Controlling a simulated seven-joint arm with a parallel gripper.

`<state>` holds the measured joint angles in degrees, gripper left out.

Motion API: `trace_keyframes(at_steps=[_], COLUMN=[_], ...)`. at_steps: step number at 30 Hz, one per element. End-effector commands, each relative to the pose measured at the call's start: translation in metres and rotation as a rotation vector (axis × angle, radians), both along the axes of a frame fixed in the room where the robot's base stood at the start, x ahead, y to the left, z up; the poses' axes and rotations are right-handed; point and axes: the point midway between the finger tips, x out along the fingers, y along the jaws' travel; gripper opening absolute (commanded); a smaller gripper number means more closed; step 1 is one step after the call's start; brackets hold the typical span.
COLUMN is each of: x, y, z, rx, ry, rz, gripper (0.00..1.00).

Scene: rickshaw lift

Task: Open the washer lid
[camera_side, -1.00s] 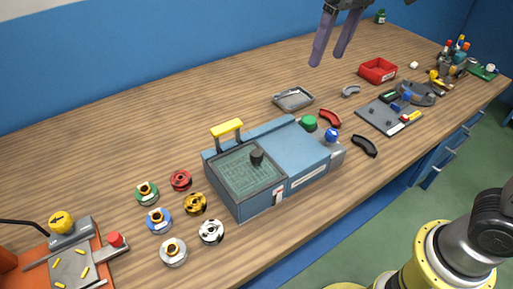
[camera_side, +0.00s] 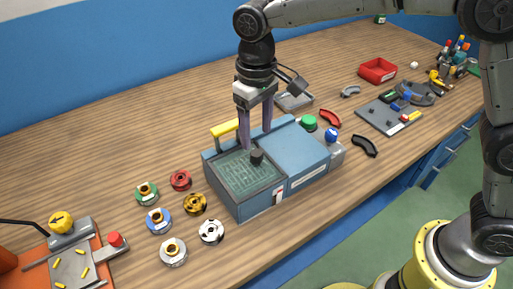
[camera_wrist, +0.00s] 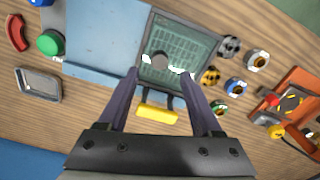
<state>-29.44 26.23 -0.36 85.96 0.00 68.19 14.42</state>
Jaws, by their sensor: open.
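The washer is a blue box (camera_side: 300,160) on the wooden bench. Its closed lid is a dark, translucent green panel (camera_side: 238,177) at the left end, with a round black knob (camera_side: 257,157) on it. A yellow handle (camera_side: 224,129) stands at the back edge of the lid. My gripper (camera_side: 257,141) is open and points down above the back of the lid, near the knob. In the wrist view my fingers (camera_wrist: 162,88) spread either side of the lid's near edge, with the knob (camera_wrist: 160,61) beyond the tips and the yellow handle (camera_wrist: 157,113) between them. Contact cannot be told.
Several coloured round parts (camera_side: 195,204) lie left of the washer. An orange fixture (camera_side: 80,265) is at the far left. A metal tray (camera_side: 302,101), green button (camera_side: 309,123), and red bin (camera_side: 378,71) lie behind and right. Bench behind the washer at left is clear.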

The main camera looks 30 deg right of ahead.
Motion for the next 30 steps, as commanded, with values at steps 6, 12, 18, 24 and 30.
trace_keyframes(at_steps=[6,12,18,24,30], x=[-0.001,0.000,0.000,0.000,0.000], y=[-0.001,0.000,0.000,0.000,0.000], z=[-0.039,-0.057,-0.061,-0.061,-0.060], rx=[-0.002,0.000,0.000,0.000,0.000], ry=[0.003,0.001,0.000,0.000,0.000], rz=[0.000,0.000,-0.001,0.000,0.000], gripper=[0.66,0.66,0.66,0.59,0.23])
